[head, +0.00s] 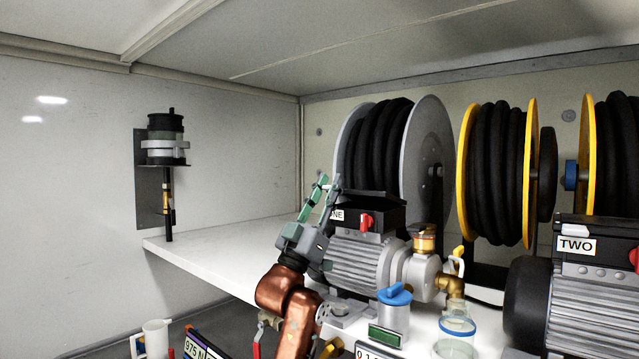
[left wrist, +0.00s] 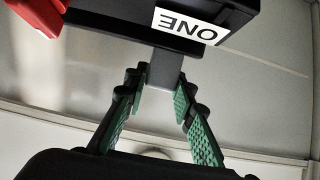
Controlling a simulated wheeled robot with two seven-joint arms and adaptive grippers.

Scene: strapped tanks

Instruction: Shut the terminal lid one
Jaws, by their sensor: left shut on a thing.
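The black terminal box marked ONE (head: 385,218) sits on top of the grey motor (head: 365,262), with its dark terminal lid one (head: 368,196) at the top. In the left wrist view the ONE label (left wrist: 188,27) appears upside down on the black part, and a grey tab (left wrist: 165,69) sticks out beside it. My left gripper (head: 329,184) is at the box's left end. It is shut on the grey tab, with a green-padded finger on each side. The lid's exact angle is hard to tell. My right gripper is not in view.
A red switch (head: 367,222) is on the box front. Hose reels (head: 433,130) stand close behind. A second motor with box TWO (head: 575,246) is at right. A blue-capped filter (head: 394,298) stands in front. The white shelf (head: 215,250) is clear at left.

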